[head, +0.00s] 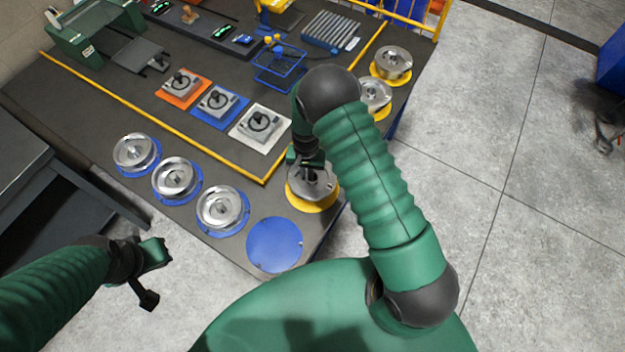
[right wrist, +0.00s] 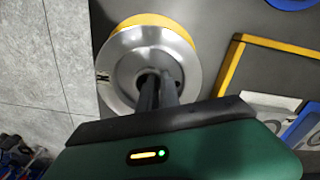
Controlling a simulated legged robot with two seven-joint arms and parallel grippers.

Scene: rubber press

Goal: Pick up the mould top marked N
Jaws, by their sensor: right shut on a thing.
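A round silvery metal mould top (head: 322,187) sits on or just over a yellow disc (head: 313,208) at the table's front right corner.
Several metal moulds on blue discs (head: 220,208) line the table's front, beside a bare blue disc (head: 275,245). Two more metal moulds (head: 393,62) stand on yellow discs behind my right arm. Orange, blue and white square plates (head: 262,128) lie inside the yellow border line.

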